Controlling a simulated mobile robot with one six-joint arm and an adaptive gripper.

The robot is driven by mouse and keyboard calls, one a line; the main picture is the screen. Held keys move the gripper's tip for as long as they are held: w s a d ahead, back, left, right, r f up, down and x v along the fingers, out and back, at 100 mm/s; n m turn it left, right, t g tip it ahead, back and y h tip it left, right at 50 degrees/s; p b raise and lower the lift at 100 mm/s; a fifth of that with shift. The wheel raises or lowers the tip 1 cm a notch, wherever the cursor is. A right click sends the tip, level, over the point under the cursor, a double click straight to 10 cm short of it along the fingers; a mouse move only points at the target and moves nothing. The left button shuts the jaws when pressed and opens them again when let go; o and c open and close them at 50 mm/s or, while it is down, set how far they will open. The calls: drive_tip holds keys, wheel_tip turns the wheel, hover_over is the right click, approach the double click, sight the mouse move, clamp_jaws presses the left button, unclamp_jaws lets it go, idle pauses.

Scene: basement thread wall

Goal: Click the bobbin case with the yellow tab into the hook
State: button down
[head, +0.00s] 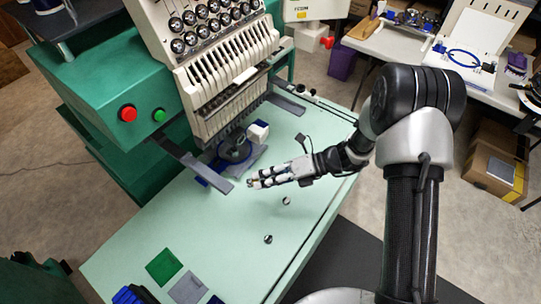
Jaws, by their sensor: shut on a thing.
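My gripper (254,183) reaches left over the pale green table, just right of and below the sewing head. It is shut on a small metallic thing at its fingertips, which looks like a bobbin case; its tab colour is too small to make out. Two more small round metal pieces, like bobbin cases, lie on the table: one (286,201) just below my gripper and one (268,239) nearer the front. A dark round part with a blue ring (234,150) sits under the needles, apart from my gripper. I cannot make out the hook clearly.
The green and cream embroidery machine (110,88) stands at the back left, with grey arms (207,172) jutting over the table. A small white block (258,132) stands near the ring. Green and grey cloth squares (164,266) lie front left. The table's middle (215,235) is mostly clear.

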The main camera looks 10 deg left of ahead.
drive_tip(key=w+f+m+t+y, duration=0.2)
drive_tip(key=w+m+t+y, duration=0.2)
drive_tip(key=w+m+t, duration=0.6)
drive_tip(key=shift+w+a+r+n+t+b, duration=0.1)
drive_tip(key=shift+w+a+n+t+b, duration=0.2)
drive_tip(key=shift+a, duration=0.8)
drive_tip(key=shift+w+a+f+n+t+p, duration=0.1)
drive_tip(key=shift+w+a+n, duration=0.2)
drive_tip(key=shift+a, duration=0.8)
drive_tip(key=shift+w+a+r+n+t+b, duration=0.1)
drive_tip(key=shift+w+a+n+t+b, duration=0.25)
drive_tip(key=shift+a, duration=0.75)
drive_tip(key=shift+a+g, duration=0.2)
drive_tip(key=shift+g, duration=0.05)
drive_tip(key=shift+w+a, duration=0.1)
drive_tip(key=shift+a, duration=0.15)
